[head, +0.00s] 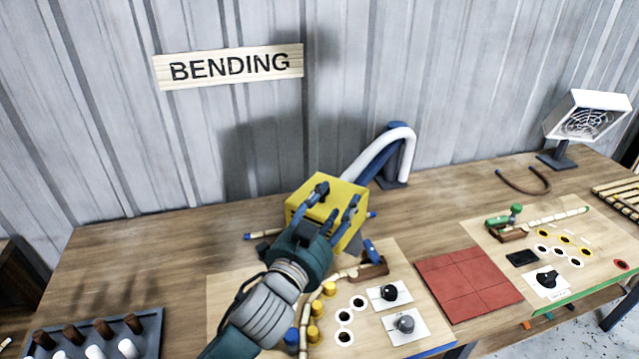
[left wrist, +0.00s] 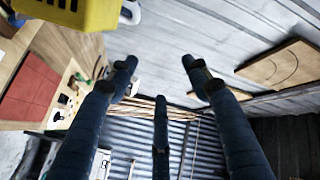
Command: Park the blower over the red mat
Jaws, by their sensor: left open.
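The blower appears to be the yellow box (head: 340,192) on a blue arm and post, with a white hose (head: 375,148) behind it. It is above the left work board, left of the red mat (head: 467,283). The mat lies flat and bare on the bench. My left gripper (head: 335,203) is open, its fingers in front of the yellow box; I cannot tell if they touch it. In the left wrist view the open fingers (left wrist: 160,75) have nothing between them. The yellow box (left wrist: 72,12) is at the top left there, the red mat (left wrist: 30,88) below it.
The left board (head: 235,300) holds yellow pegs, dials and a wooden block. The right board (head: 590,230) has a green-handled clamp and a dial. A white grilled unit (head: 588,115) stands at back right. A tray of pegs (head: 100,335) is at front left.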

